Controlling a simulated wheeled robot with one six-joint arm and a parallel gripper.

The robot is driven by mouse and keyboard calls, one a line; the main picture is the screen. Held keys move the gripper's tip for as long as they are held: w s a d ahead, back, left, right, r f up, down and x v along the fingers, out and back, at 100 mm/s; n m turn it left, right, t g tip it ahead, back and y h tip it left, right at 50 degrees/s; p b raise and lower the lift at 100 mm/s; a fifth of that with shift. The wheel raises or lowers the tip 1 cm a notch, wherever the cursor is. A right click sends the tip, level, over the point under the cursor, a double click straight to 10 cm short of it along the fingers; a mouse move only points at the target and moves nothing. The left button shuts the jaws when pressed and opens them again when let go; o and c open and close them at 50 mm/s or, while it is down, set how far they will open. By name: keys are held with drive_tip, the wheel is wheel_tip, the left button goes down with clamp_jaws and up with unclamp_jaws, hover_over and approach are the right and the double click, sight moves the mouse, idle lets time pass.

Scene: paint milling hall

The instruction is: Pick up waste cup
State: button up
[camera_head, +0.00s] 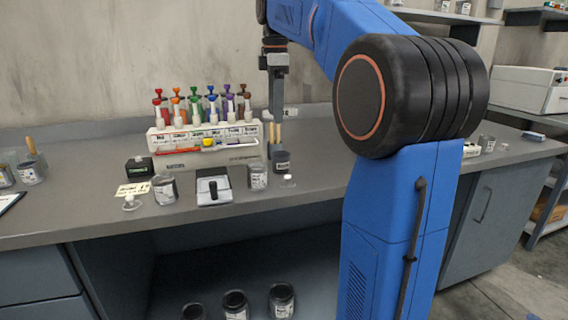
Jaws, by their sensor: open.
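A small dark cup (282,166) with a pale label stands upright on the grey bench, right of the grey labelled can. It is probably the waste cup, but the label is too small to read surely. My gripper (275,141) points straight down just above and behind the dark cup, slightly to its left in the picture. Its narrow tan fingertips are a little apart, with nothing seen between them. I cannot tell whether the fingers touch the cup's rim.
A grey can (257,176) stands close left of the cup, and a small clear piece (288,181) lies in front. A scale (213,187), another can (164,189) and a rack of coloured bottles (205,140) are further left. My arm hides the bench to the right.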

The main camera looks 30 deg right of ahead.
sight(280, 162)
drive_tip(key=shift+n, duration=0.6)
drive_tip(key=d+f, duration=0.1)
drive_tip(key=f, duration=0.4)
drive_tip(key=w+d+f, duration=0.1)
drive_tip(key=f, duration=0.5)
drive_tip(key=w+f, duration=0.1)
drive_tip(key=f, duration=0.4)
drive_tip(key=shift+d+f, duration=0.15)
drive_tip(key=shift+d, duration=0.25)
drive_tip(key=c, duration=1.1)
